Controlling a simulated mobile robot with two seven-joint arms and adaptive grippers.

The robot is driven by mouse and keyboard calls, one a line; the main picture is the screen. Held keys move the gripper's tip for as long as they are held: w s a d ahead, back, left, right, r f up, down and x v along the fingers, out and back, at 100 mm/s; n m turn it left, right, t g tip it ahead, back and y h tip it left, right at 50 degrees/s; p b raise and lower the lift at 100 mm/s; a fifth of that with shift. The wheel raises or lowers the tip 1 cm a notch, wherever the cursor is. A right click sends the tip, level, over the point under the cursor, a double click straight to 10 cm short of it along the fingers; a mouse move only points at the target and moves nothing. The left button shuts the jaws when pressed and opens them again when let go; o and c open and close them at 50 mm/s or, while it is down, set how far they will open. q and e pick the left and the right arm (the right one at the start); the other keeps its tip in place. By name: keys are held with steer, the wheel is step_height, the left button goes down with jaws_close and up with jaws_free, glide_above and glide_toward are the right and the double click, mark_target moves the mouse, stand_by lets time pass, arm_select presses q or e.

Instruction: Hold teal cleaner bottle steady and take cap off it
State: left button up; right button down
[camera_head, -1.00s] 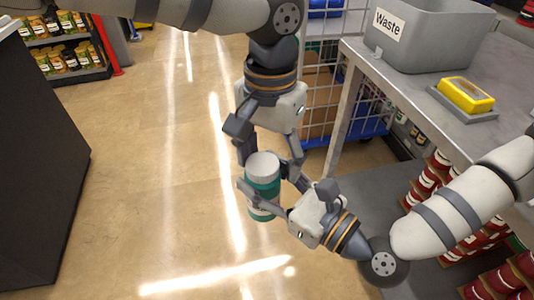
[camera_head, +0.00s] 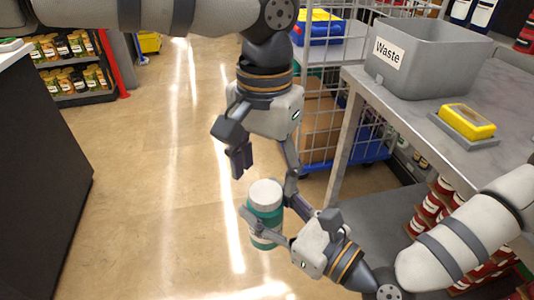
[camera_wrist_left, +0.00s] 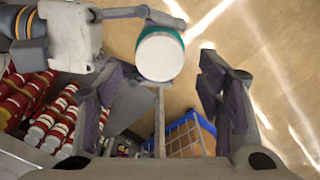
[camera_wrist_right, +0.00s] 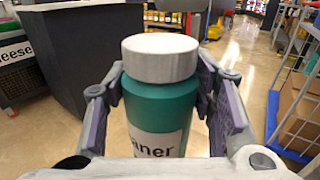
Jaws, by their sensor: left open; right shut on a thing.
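The teal cleaner bottle (camera_head: 266,222) is upright in mid-air over the floor, with its white cap (camera_head: 265,193) on top. My right gripper (camera_head: 264,228) is shut on the bottle's body from the right. In the right wrist view the bottle (camera_wrist_right: 161,110) stands between the fingers, its label partly cut off, with the cap (camera_wrist_right: 160,57) seated on it. My left gripper (camera_head: 266,172) is open and empty above the bottle, fingers pointing down. In the left wrist view the cap (camera_wrist_left: 160,56) lies beyond the fingertips, apart from both fingers.
A wire cage cart (camera_head: 325,90) stands behind. A dark counter (camera_head: 40,170) is at the left. The floor between is clear.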

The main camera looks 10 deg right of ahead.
mark_target(265, 191)
arm_select(q)
steer(key=shift+f, duration=1.9)
steer(key=c, duration=1.2)
steer(key=n, duration=0.3)
steer(key=o, duration=1.3)
steer(key=shift+c, duration=0.2)
steer(key=shift+r, duration=0.1)
